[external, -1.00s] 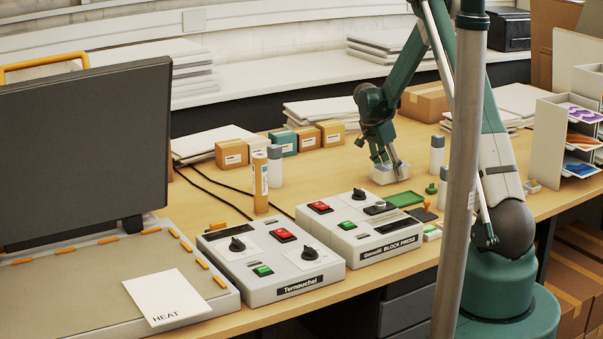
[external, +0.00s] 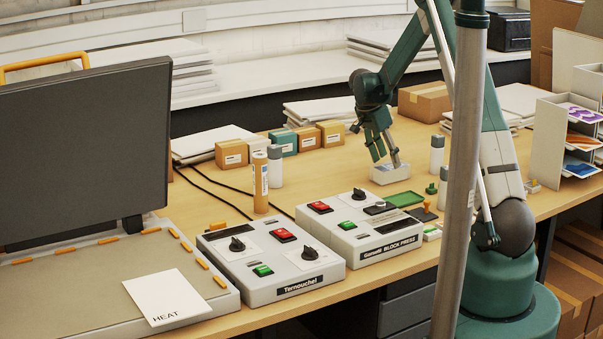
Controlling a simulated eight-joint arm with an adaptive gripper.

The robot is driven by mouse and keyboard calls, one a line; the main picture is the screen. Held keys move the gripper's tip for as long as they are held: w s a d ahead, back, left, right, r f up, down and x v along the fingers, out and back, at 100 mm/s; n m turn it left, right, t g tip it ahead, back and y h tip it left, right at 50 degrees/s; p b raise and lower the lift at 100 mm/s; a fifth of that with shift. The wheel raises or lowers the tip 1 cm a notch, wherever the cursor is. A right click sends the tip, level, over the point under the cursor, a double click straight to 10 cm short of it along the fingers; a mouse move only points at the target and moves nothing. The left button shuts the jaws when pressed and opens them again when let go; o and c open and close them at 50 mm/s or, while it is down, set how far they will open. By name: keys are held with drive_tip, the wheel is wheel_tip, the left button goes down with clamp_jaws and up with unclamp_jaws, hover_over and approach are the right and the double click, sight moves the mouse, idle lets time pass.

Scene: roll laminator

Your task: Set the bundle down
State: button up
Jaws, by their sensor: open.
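My gripper (external: 386,160) points down, its fingers spread apart, at the small white block-like thing (external: 390,174) on the wooden table (external: 330,178) behind the right control box. This white thing may be the bundle; it is too small to make out in detail. It rests on the table or in a low tray; I cannot tell which. The fingertips are close to its top, and I cannot tell whether they touch it.
A green pad (external: 404,198) and a small green stamp (external: 431,188) lie just in front. Grey-capped bottles (external: 437,155) stand to the right. Two control boxes (external: 272,262) (external: 362,228) are nearer. Small cartons (external: 307,138) stand behind left. A grey pole (external: 462,170) crosses the view.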

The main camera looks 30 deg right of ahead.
drive_tip(key=v, duration=0.7)
idle(0.5)
drive_tip(key=s+a+r+n+t+y, duration=0.3)
drive_tip(key=s+a+r+n, duration=0.6)
drive_tip(key=s+a+r, duration=1)
drive_tip(key=s+a+n+t, duration=0.1)
drive_tip(key=s+a+n, duration=0.2)
drive_tip(key=s, duration=0.5)
drive_tip(key=s+a+f+n+t+y, duration=0.1)
drive_tip(key=s+a+n, duration=0.2)
drive_tip(key=s+a, duration=0.3)
drive_tip(key=s+a+f+n+t, duration=0.1)
drive_tip(key=s+a+n+t, duration=0.1)
drive_tip(key=s, duration=0.8)
drive_tip(key=shift+a+n, duration=0.5)
drive_tip(key=shift+a, duration=0.7)
